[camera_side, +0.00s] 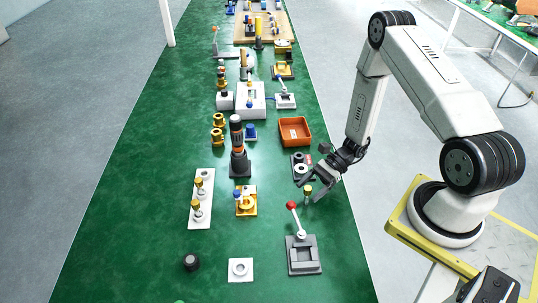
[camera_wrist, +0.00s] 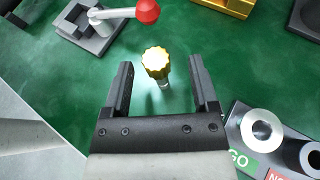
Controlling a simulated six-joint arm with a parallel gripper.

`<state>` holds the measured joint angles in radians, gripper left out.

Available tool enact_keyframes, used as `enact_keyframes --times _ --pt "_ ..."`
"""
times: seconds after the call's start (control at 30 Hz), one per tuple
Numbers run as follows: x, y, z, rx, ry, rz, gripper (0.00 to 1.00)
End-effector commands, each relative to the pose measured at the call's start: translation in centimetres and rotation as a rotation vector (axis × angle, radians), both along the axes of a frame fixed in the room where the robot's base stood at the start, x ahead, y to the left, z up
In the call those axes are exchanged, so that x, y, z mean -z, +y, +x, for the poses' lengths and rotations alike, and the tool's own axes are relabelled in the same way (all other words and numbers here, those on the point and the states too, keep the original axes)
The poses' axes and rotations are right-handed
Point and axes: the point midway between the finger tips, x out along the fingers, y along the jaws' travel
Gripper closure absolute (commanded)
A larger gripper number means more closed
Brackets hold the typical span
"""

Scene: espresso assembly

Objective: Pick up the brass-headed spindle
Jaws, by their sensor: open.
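The brass-headed spindle (camera_side: 308,192) stands on the green table below my gripper in the side view. Its ribbed brass head (camera_wrist: 156,62) shows from above in the wrist view, with a short piece of pale shaft under it. My gripper (camera_wrist: 163,80) is open and empty, with one dark finger to the left of the spindle and one to the right. The head appears near the fingertips, and no contact shows. In the side view my gripper (camera_side: 312,188) is at the table's right side, close to the spindle.
A red-knobbed lever clamp (camera_side: 304,256) stands nearby; its red knob (camera_wrist: 147,11) is close beyond the left finger. A GO gauge block (camera_wrist: 243,140) lies right of the right finger. An orange bin (camera_side: 295,131) and a white plate with brass-topped parts (camera_side: 201,214) are farther off.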

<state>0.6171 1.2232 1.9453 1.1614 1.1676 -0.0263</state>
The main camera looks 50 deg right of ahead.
Motion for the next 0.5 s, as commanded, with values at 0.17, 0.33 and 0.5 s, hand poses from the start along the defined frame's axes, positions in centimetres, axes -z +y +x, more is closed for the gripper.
enact_keyframes --times 0.17,0.33,0.5 --pt "0.9 2.0 0.2 -0.004 0.001 0.0 0.24" --pt "1.3 2.9 0.4 -0.002 0.0 -0.001 0.24" --pt "1.4 3.0 0.4 0.0 -0.001 -0.001 0.24"
